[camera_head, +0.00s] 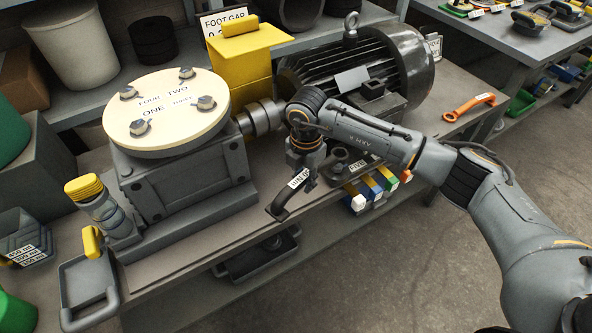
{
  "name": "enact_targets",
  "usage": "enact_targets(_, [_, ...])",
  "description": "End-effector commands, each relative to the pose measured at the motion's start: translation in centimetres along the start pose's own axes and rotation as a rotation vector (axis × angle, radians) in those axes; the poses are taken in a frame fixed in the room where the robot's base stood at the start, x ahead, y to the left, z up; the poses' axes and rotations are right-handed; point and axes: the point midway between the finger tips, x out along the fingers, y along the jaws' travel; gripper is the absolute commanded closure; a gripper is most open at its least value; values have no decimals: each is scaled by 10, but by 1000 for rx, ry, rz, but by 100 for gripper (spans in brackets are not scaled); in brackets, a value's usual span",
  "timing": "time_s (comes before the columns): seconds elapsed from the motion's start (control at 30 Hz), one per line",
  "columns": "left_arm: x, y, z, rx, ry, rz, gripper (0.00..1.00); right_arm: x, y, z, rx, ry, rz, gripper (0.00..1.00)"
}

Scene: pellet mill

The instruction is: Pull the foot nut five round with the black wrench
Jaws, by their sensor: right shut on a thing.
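The black wrench (280,207) is held in my right gripper (308,172), near the front edge of the bench, left of the motor foot. A white label, too small to read surely, sits by the grip. The gripper's fingertips are partly hidden. A label reading FIVE (358,165) lies at the front foot of the dark finned motor (352,70). The foot nut beside it is dark and partly hidden by my wrist, so I cannot make out its turn. The wrench's visible end points toward the front left, apart from that label. My left gripper is not in view.
A grey gearbox (185,185) with a cream round top (166,110) bearing nuts stands left. An orange wrench (468,107) lies at the bench's right. Coloured blocks (371,190) line the front edge.

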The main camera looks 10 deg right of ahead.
Motion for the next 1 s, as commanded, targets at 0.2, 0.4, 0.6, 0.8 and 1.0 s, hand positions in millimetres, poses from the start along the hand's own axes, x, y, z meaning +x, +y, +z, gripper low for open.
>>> enact_targets(0.2, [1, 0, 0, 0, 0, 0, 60, 0, -28, 4, -184, -2, 1, 100])
enact_targets(0.4, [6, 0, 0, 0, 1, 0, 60, 1, -51, 11, -353, -2, 2, 100])
enact_targets(0.6, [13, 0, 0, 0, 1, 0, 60, 2, -74, 19, -521, -2, 2, 100])
enact_targets(0.8, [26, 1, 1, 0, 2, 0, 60, 3, -93, 35, -689, -3, 3, 100])
enact_targets(1.0, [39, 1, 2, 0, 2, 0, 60, 3, -111, 52, -857, -4, 4, 100])
